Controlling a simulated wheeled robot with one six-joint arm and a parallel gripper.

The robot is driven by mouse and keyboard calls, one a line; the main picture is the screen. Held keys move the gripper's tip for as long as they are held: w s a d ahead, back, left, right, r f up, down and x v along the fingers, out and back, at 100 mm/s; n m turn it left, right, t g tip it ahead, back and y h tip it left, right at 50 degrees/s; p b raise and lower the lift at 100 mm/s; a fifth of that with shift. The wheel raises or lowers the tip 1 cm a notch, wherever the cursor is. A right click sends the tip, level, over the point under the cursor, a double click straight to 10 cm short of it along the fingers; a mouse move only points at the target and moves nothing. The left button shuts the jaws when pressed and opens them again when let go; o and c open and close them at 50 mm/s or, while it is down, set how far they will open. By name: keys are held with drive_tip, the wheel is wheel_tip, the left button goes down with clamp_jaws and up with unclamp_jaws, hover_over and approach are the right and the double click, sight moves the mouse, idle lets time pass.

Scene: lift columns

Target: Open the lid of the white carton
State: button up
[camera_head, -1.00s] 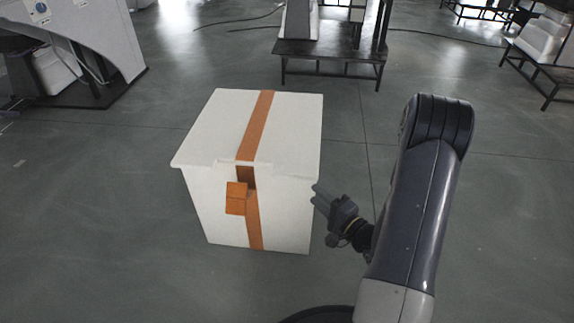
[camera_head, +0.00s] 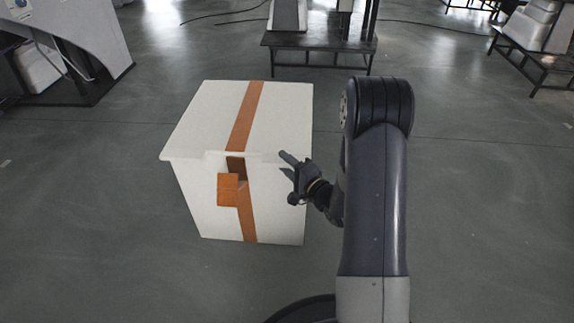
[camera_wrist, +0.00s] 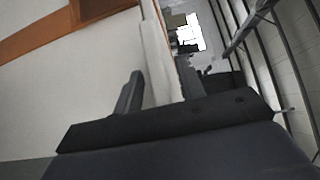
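The white carton (camera_head: 192,200) stands on the floor with its lid (camera_head: 280,112) down. An orange stripe runs over the lid and down the front, with an orange block (camera_head: 228,190) on the front below a dark notch. My gripper (camera_head: 285,162) is at the right front of the carton, near the lid's front edge, its fingers apart. In the wrist view the lid's pale rim (camera_wrist: 154,58) shows between the two finger directions, with the carton wall (camera_wrist: 70,95) at left. Whether the fingers touch the rim cannot be told.
A dark low table (camera_head: 318,42) with equipment stands behind the carton. A grey machine (camera_head: 85,45) is at upper left and another bench (camera_head: 535,68) at upper right. The floor around the carton is clear.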

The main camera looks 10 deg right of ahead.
clamp_jaws()
idle(0.3)
idle(0.3)
